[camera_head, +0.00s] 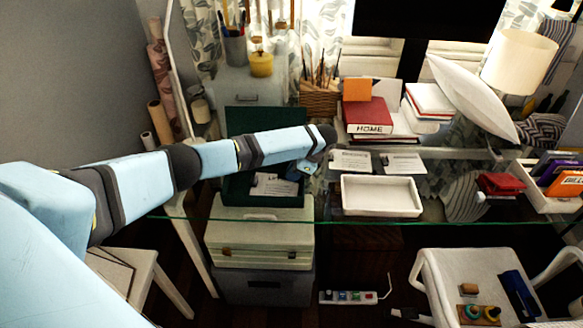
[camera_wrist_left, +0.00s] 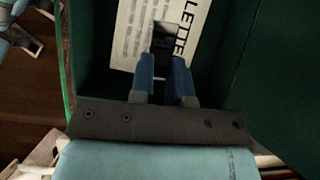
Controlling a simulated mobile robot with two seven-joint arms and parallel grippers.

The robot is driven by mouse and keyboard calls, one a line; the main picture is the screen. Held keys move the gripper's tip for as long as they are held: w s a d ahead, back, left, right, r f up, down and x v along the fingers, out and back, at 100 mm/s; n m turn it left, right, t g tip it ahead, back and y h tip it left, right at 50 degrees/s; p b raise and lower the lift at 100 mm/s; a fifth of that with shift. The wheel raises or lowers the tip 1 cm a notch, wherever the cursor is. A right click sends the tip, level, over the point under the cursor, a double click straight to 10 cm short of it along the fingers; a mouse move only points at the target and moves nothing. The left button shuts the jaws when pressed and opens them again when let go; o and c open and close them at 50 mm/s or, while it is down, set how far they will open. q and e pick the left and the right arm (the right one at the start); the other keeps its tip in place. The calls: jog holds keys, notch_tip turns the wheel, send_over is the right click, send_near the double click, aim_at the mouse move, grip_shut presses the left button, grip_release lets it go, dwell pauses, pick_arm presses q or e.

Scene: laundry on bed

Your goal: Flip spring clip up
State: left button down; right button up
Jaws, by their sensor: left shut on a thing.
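A green box file (camera_head: 237,190) stands open on the glass desk, its lid (camera_head: 262,117) raised behind it. White printed paper (camera_head: 277,186) lies inside, and its large letters "LETTE" show in the left wrist view (camera_wrist_left: 186,25). My left gripper (camera_head: 303,170) reaches into the box from above. In the left wrist view its blue fingers (camera_wrist_left: 165,65) are shut on a small dark piece (camera_wrist_left: 165,38) over the paper, which looks like the spring clip. The fingers hide part of it, and its tilt is unclear. My right gripper is not in view.
A white tray (camera_head: 381,209) and paper cards (camera_head: 403,163) lie right of the box. A red book (camera_head: 366,113) and a pencil basket (camera_head: 318,102) stand behind. A red stapler-like item (camera_head: 500,184) lies farther right. My left arm spans the desk's left side.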

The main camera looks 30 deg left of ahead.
pick_arm(q)
jog(key=shift+d+r+y, duration=0.1)
jog(key=shift+y, duration=0.2)
jog(key=shift+g, duration=0.3)
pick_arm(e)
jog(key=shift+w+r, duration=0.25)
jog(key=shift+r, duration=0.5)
